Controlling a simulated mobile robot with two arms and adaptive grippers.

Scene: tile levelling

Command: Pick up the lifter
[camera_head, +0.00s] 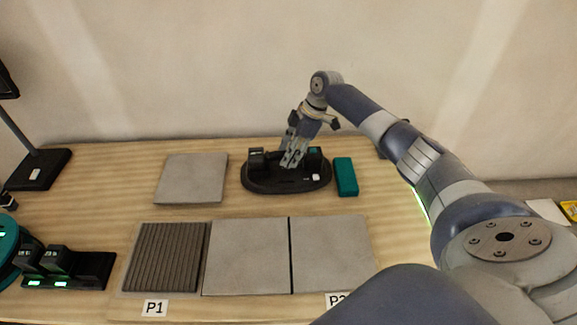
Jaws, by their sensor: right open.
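A black oval device (286,185) with dark upright blocks and a small white patch lies at the back middle of the table; it looks like the lifter. My right gripper (291,162) is open and points down over its middle, between the upright blocks. The fingers hide part of the device, and I cannot tell whether they touch it. My left gripper is not in view.
A grey tile (191,179) lies left of the device, and a teal block (345,177) stands close on its right. In front are a ridged bed (166,257) by the P1 label (155,308) and two grey tiles (246,257) (333,254). A black dock (92,270) sits at left.

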